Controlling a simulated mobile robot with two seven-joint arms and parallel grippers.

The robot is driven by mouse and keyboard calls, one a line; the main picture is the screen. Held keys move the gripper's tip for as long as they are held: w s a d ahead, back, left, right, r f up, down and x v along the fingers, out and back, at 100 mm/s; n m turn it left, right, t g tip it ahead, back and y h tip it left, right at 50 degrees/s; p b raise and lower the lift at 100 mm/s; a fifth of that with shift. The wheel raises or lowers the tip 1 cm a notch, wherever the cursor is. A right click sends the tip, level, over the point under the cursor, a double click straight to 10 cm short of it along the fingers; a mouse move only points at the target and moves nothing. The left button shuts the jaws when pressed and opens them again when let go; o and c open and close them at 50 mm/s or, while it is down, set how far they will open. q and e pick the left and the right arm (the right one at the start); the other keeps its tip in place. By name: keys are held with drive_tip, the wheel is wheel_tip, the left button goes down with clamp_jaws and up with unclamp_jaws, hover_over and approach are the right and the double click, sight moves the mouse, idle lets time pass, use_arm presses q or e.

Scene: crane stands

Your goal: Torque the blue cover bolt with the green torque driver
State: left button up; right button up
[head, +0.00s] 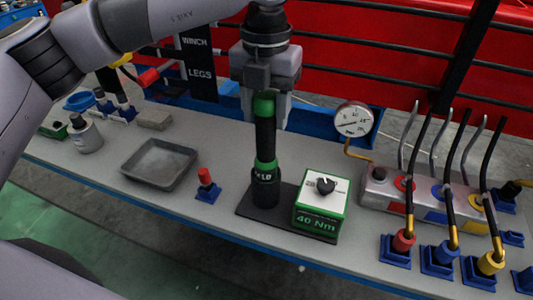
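The torque driver (265,140), black with green bands, stands upright on a dark base plate (247,207). Beside it on the plate is a green box (318,205) with a dial knob and the label "40 Nm". My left gripper (265,108) comes down from above, with its fingers close against both sides of the driver's top green band; it looks shut on the driver. The driver's lower end sits at the plate; I cannot tell if it is lifted. I cannot make out a blue cover bolt in this view. My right gripper is not in view.
A grey tray (160,185) and a red-capped piece (206,178) in a blue holder lie left of the driver. A pressure gauge (354,120) and a manifold (432,200) with several hoses crowd the right. A red railed structure (350,50) stands behind.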

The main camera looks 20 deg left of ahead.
sight(266, 94)
use_arm(q)
clamp_jaws()
drive_tip(key=shift+r+p, duration=0.45)
drive_tip(key=shift+r, duration=0.3)
drive_tip(key=shift+r+p, duration=0.75)
drive_tip(key=shift+r, duration=0.35)
drive_tip(key=shift+r+p, duration=0.5)
drive_tip(key=shift+r, duration=0.2)
drive_tip(key=shift+r+p, duration=0.65)
drive_tip(key=shift+r, duration=0.25)
drive_tip(key=shift+r+p, duration=0.5)
drive_tip(key=shift+r, duration=0.25)
drive_tip(key=shift+r+p, duration=1.15)
drive_tip(key=shift+r, duration=0.45)
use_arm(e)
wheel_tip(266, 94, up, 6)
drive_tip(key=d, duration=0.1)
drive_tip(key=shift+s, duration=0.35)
